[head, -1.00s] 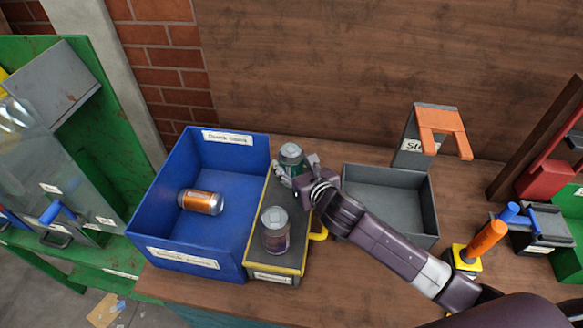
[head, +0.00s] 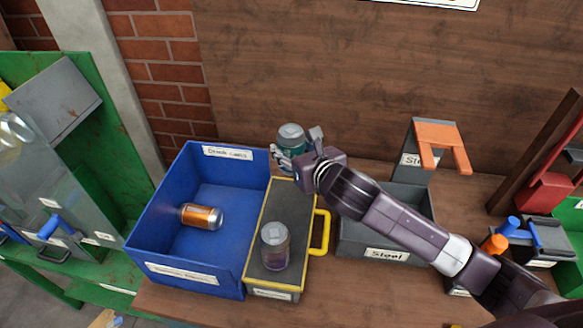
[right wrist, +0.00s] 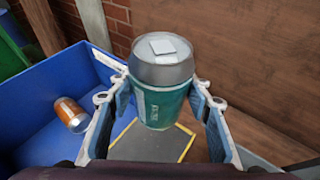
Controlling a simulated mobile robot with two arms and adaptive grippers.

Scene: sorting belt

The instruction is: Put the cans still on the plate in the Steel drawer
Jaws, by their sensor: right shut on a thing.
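My right gripper (head: 298,147) is shut on a teal can with a grey top (head: 291,135) and holds it upright above the far end of the plate. In the right wrist view the teal can (right wrist: 163,95) sits between the two fingers. A dark purple can (head: 275,250) stands upright on the near half of the dark plate (head: 291,212), which has a yellow edge. The grey drawer labelled Steel (head: 388,254) is open, right of the plate, and my right arm hides part of it. My left gripper is not in view.
A blue bin (head: 185,278) left of the plate holds an orange can (head: 201,216) lying on its side. A yellow handle (head: 321,232) sticks out from the plate towards the drawer. An orange fork-shaped piece (head: 440,146) stands behind the drawer.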

